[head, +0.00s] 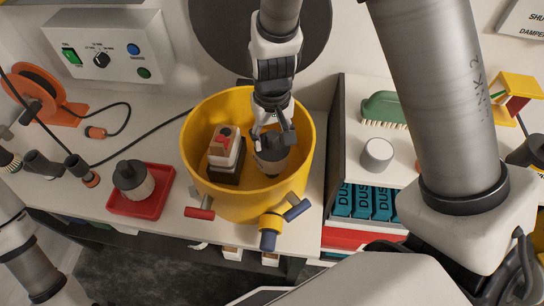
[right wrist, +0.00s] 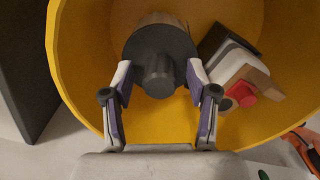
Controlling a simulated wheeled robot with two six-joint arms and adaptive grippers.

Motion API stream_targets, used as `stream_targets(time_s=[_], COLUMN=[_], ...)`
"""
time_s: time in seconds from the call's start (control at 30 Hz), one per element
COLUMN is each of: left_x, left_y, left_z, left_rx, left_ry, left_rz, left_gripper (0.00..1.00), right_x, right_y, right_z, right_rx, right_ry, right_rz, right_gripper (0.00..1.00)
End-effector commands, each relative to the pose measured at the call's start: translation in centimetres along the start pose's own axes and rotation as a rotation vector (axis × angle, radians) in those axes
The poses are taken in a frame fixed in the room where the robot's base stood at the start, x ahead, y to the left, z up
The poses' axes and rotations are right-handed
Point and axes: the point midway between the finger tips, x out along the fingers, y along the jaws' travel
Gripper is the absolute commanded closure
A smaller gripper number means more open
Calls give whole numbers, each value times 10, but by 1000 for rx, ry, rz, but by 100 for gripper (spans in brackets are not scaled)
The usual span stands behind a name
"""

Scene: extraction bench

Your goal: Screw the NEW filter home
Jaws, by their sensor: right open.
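A filter with a dark grey cap and pale pleated body stands inside the yellow tub (head: 232,207); its cap (head: 270,160) is partly hidden under my right gripper (head: 272,136). In the right wrist view, the filter's cap and round knob (right wrist: 158,68) lie between the two open fingers of my right gripper (right wrist: 158,82). The fingers flank the knob, with no clear grip on it. A second dark-capped filter (head: 133,180) stands on a red tray (head: 150,208) left of the tub. I cannot tell which filter is new. My left gripper is out of view.
A pale block with a red knob (head: 226,145) stands in the tub beside the filter and shows in the right wrist view (right wrist: 240,92). The tub's wall (right wrist: 52,60) surrounds the fingers. A control box (head: 108,47), orange cable reel (head: 45,90) and green brush (head: 384,108) stand around.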

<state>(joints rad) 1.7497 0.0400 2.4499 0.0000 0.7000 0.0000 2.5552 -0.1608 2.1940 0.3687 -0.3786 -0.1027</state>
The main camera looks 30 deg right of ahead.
Motion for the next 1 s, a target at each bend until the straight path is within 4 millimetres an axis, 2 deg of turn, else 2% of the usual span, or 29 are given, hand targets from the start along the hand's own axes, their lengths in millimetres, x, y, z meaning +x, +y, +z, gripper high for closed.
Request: stream_targets(time_s=[0.17, 0.3, 0.33, 0.47, 0.57, 0.7, 0.77, 0.87, 1.0], left_x=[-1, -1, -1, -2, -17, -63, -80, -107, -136], left_y=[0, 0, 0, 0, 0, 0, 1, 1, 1], left_z=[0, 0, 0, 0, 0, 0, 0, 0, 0], left_rx=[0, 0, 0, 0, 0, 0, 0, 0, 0], left_ry=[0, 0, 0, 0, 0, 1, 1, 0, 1], left_rz=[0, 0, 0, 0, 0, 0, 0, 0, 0], left_gripper=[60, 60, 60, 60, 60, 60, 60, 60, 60], right_x=[-1, -1, -1, -1, -8, -16, -15, -15, -10], right_y=[0, 0, 0, 0, 0, 0, 0, 0, 1], right_z=[0, 0, 0, 0, 0, 2, 2, 2, 2], right_rx=[-6, -5, -4, -2, 77, 424, 597, 923, 1483], right_ry=[0, 0, 0, 0, -2, -7, -7, -6, -3], right_rz=[0, 0, 0, 0, 0, 3, 4, 5, 6], right_gripper=[42, 91, 100, 100, 100, 100, 100, 100, 100])
